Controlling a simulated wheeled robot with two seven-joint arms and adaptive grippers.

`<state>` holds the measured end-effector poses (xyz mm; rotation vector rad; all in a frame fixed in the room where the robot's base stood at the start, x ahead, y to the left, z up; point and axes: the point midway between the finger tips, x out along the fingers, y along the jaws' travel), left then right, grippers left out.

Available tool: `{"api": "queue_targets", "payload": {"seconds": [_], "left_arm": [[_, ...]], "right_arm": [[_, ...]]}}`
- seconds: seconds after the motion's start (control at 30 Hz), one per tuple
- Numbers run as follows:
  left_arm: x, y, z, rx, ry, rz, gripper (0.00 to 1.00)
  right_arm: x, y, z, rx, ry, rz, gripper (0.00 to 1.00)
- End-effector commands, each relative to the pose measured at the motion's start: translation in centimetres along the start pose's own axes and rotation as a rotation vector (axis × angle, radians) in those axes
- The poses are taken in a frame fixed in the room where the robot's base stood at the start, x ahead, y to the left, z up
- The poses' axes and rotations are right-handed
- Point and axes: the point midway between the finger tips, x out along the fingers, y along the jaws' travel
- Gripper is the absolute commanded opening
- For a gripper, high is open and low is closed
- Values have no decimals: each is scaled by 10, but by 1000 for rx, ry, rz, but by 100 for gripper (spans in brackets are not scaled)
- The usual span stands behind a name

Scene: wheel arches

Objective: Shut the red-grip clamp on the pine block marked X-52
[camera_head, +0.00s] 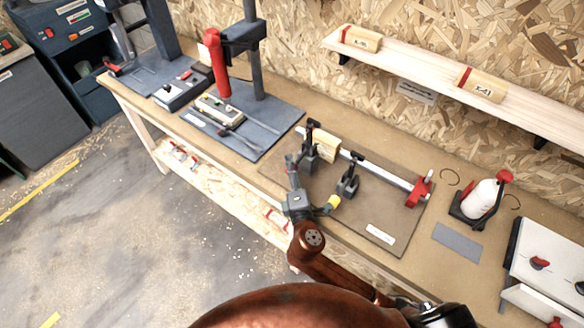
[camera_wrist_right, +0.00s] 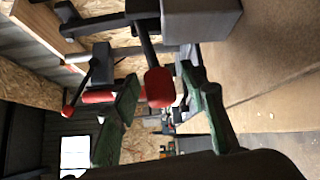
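The pine block (camera_head: 325,145) sits on the brown fixture board (camera_head: 386,221) on the bench; its marking is not legible. The red-grip clamp (camera_head: 309,150) stands just in front of it, with a dark arm rising at its top. Its red grip (camera_wrist_right: 158,87) shows in the right wrist view between the two green fingers of my right gripper (camera_wrist_right: 163,88). The fingers are apart, with space on both sides of the grip. In the head view the right gripper (camera_head: 293,180) is beside the clamp, partly covering its grip. My left gripper is not in view.
A second clamp (camera_head: 347,184) with a yellow grip (camera_head: 333,202) stands close right of the gripper. A bar clamp with red jaw (camera_head: 420,188) lies behind. A press with red cylinder (camera_head: 217,63) is left. A shelf (camera_head: 420,68) holds two pine blocks. A white bottle (camera_head: 480,198) stands right.

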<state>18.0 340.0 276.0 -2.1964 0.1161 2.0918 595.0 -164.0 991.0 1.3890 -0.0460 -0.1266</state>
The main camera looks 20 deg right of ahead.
Motion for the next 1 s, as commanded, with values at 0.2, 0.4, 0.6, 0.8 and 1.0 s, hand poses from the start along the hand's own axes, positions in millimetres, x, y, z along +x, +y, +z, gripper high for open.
{"api": "queue_targets", "payload": {"seconds": [0.2,0.4,0.6,0.8,1.0], "left_arm": [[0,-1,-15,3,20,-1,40],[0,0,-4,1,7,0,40],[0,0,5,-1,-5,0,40],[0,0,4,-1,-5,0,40],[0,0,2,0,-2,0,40]], "right_arm": [[0,0,1,1,-2,0,40],[0,0,1,1,-2,-1,27],[0,0,1,1,-2,-1,13],[0,0,1,1,-2,-1,0],[0,-1,1,1,-2,-2,0]]}}
